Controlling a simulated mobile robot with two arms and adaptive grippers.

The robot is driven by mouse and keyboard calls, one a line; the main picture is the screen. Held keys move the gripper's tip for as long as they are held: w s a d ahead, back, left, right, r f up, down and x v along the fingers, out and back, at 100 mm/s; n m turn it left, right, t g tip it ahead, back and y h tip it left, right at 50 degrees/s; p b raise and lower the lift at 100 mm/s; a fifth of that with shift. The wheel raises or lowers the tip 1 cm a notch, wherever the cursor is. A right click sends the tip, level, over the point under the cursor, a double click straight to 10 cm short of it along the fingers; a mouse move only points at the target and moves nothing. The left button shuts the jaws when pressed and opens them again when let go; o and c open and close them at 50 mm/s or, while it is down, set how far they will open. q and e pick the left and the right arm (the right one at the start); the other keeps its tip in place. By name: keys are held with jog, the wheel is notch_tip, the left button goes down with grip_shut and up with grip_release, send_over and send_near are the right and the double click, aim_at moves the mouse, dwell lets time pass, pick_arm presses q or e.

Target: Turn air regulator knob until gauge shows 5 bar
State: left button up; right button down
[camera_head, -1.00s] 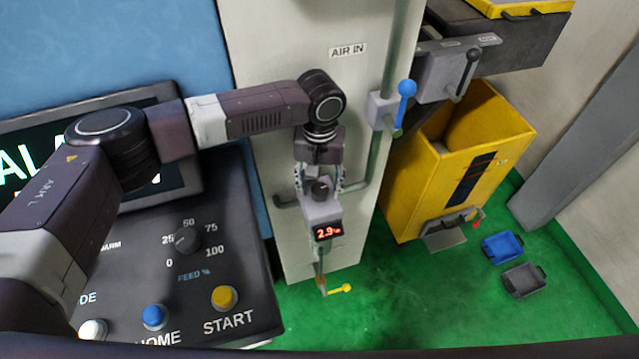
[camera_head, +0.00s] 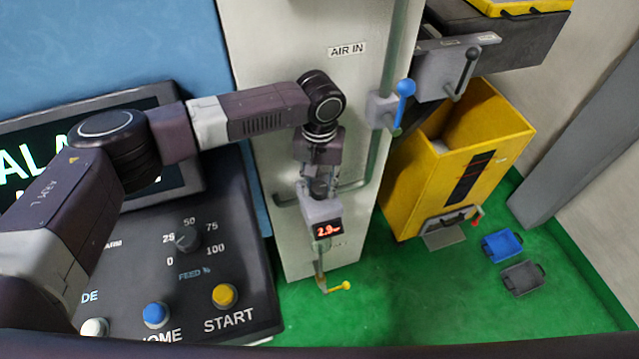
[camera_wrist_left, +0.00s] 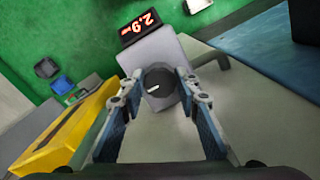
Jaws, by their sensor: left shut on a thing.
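The air regulator (camera_head: 321,209) is a grey block on the pale panel under the AIR IN label. The dark round regulator knob (camera_wrist_left: 158,85) has a white mark on top. My left gripper (camera_head: 320,186) reaches down from above, and its two fingers are shut on the knob, one on each side. In the head view the fingers and wrist partly hide the knob. My right gripper is in neither view.
A blue-handled valve (camera_head: 404,92) and grey pipe are right of the regulator. A yellow lever (camera_head: 341,287) hangs below it. A yellow bin (camera_head: 425,195) stands to the right. The control panel (camera_head: 235,270) with buttons lies at lower left.

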aim_at(319, 187)
pick_arm(q)
jog(key=m+p, duration=0.2)
jog(key=shift+r+m, duration=0.15)
jog(key=shift+m, duration=0.15)
jog(key=m+p, duration=0.1)
jog(key=m, duration=0.1)
jog(key=shift+m, duration=0.4)
jog(key=m+p, duration=0.1)
jog(key=m, duration=0.2)
jog(key=shift+w+m+p, duration=0.1)
jog(key=shift+m+p, duration=0.3)
jog(key=shift+m, duration=1.2)
jog(key=o, duration=1.1)
jog(key=shift+o, duration=0.2)
notch_tip(319, 187, up, 12)
